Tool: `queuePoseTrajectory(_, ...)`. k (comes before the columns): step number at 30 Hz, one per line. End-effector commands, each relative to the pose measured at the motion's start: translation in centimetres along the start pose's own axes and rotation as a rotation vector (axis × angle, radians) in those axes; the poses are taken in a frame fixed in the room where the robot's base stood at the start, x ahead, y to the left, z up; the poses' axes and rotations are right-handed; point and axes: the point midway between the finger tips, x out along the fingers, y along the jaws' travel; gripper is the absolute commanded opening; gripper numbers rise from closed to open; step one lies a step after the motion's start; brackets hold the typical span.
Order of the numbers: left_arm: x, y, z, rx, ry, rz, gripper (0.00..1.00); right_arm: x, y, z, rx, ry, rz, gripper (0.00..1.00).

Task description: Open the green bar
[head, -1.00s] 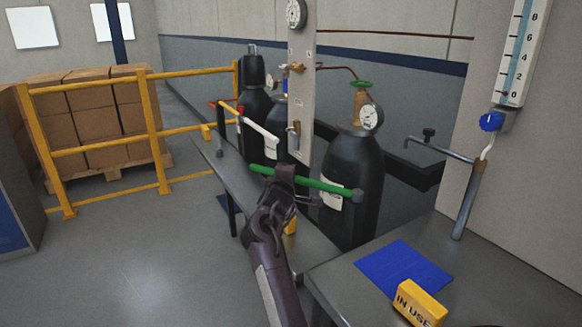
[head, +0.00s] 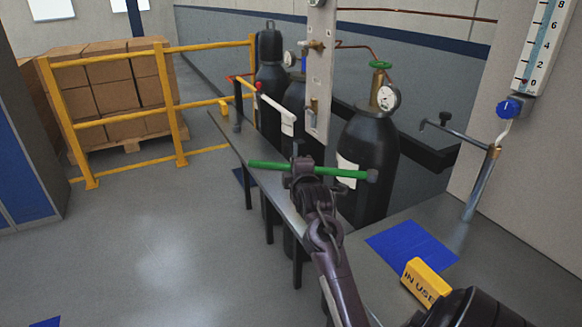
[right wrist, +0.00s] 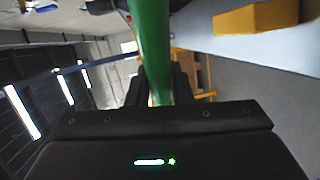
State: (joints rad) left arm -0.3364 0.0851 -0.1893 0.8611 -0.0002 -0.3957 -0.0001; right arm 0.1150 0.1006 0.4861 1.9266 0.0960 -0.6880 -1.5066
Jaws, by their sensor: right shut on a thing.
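My right gripper (head: 303,168) is shut around the bar, left of the bar's middle. In the right wrist view the green bar (right wrist: 150,45) runs down between the dark fingers of my right gripper (right wrist: 160,85). The fingers hide part of the bar, and its mounting is unclear. My left gripper is not in view.
Black gas cylinders (head: 368,165) stand behind the narrow grey bench (head: 232,140). A white bar (head: 275,110) with a red end lies beyond the green bar. A yellow IN USE block (head: 427,280) and blue mat (head: 410,246) lie on the right table. Floor on the left is clear; yellow railing (head: 120,118) stands behind.

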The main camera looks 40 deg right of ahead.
Motion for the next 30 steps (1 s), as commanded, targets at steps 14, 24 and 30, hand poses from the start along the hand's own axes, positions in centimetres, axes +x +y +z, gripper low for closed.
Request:
queuePoseTrajectory(14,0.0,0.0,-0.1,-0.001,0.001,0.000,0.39,0.0,-0.1,0.0,0.001,0.000,-0.002,0.38)
queuePoseTrajectory(24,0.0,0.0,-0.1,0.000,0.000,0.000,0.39,-0.2,0.0,0.0,0.000,0.000,0.000,0.41)
queuePoseTrajectory(30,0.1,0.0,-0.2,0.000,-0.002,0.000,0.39,-2.8,-0.1,0.1,-0.002,0.000,0.000,0.41)
